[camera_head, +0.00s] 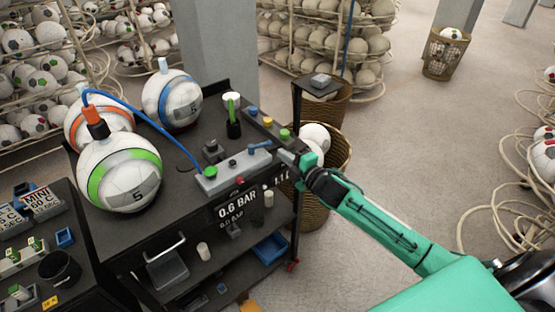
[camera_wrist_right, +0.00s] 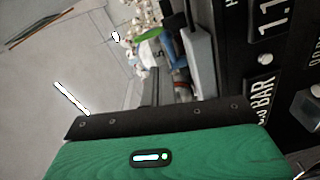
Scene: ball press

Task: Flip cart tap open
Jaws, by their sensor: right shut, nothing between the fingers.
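The cart tap appears as a blue lever (camera_head: 259,147) on the grey valve box (camera_head: 232,171) at the front edge of the black cart top. The box also has a green button and a red knob. My right gripper (camera_head: 284,156) is shut and empty, just right of the box and close to the lever; I cannot tell whether they touch. In the right wrist view, a blue part (camera_wrist_right: 168,46), likely the lever, shows beyond my dark fingers (camera_wrist_right: 150,88), beside the grey box (camera_wrist_right: 199,55). My left gripper is not in view.
A green-banded ball (camera_head: 120,178) with a blue hose stands on the cart, with orange- and blue-banded balls behind. A "0.6 BAR" sign (camera_head: 236,207) hangs below the box. A wicker basket (camera_head: 340,165) stands right of the cart. Open floor lies further right.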

